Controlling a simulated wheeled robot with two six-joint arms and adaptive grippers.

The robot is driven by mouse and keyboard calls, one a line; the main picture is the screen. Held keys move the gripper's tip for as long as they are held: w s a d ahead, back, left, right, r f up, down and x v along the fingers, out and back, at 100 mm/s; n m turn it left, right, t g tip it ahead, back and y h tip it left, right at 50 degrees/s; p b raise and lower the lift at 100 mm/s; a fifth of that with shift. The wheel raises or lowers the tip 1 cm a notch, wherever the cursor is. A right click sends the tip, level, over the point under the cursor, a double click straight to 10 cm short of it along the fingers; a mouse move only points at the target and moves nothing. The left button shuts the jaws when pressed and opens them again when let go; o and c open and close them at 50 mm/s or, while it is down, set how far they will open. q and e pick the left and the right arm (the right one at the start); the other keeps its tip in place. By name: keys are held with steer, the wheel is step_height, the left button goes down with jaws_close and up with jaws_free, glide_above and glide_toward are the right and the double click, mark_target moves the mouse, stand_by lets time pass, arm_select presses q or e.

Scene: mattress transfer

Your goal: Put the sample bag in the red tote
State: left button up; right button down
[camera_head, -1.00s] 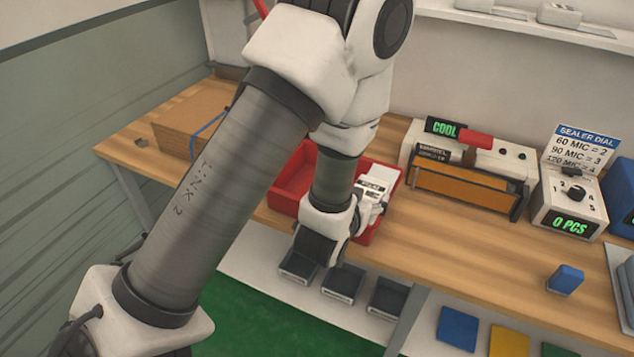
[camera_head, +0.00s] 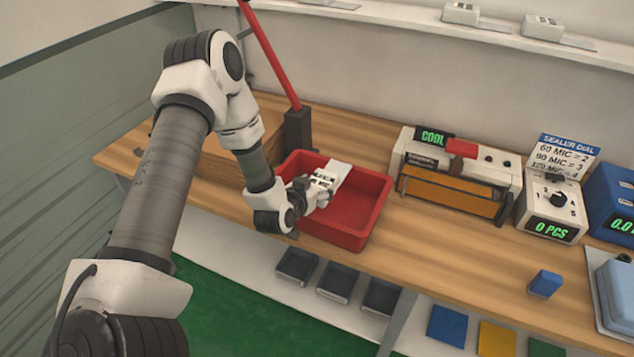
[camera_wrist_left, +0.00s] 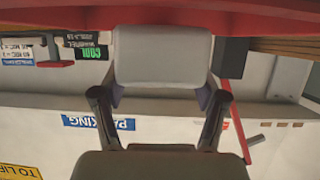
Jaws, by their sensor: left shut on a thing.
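The red tote (camera_head: 376,205) stands on the wooden bench, near its front edge. My left gripper (camera_head: 319,187) is over the tote's left part and shut on the sample bag (camera_head: 339,171), a pale, flat piece. The bag sticks out past the fingers over the tote's inside. I cannot tell whether it touches the tote. In the left wrist view, the bag (camera_wrist_left: 162,55) shows between the two dark fingers, below a red band of the tote (camera_wrist_left: 160,20) at the top. My right gripper is out of view.
A sealer (camera_head: 455,185) with a red handle, a dial box (camera_head: 552,207) and a blue device (camera_head: 612,203) stand right of the tote. A dark post (camera_head: 298,130) with a red lever stands behind it. A blue block (camera_head: 545,283) lies on the bench, with clear wood around it.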

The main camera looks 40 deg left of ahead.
arm_select(q)
steer(key=shift+f+b, duration=0.35)
steer(key=shift+b, duration=0.05)
steer(key=o, duration=1.2)
steer(key=shift+r, duration=0.15)
steer(key=shift+r+p, duration=0.35)
steer(key=shift+p, duration=0.1)
steer(key=v, duration=1.2)
steer(key=s+d+f+m+g+h, duration=0.1)
steer(key=s+d+f+g+h, duration=0.1)
steer(key=s+d+f+g, duration=0.4)
steer(key=s+d+f+m+g+h, duration=0.1)
steer(key=s+d+f, duration=0.25)
steer(key=f, duration=0.55)
steer(key=s+d+f+g, duration=0.1)
steer(key=s+f+g, duration=0.1)
steer(key=s, duration=0.2)
steer(key=s+d+f+g, duration=0.2)
steer(key=s, duration=0.1)
steer(key=s+d+f+g, duration=0.1)
steer(key=s+f+g, duration=0.1)
steer(key=s+f, duration=0.1)
steer(key=shift+s+d+b, duration=0.35)
steer(key=shift+s, duration=0.5)
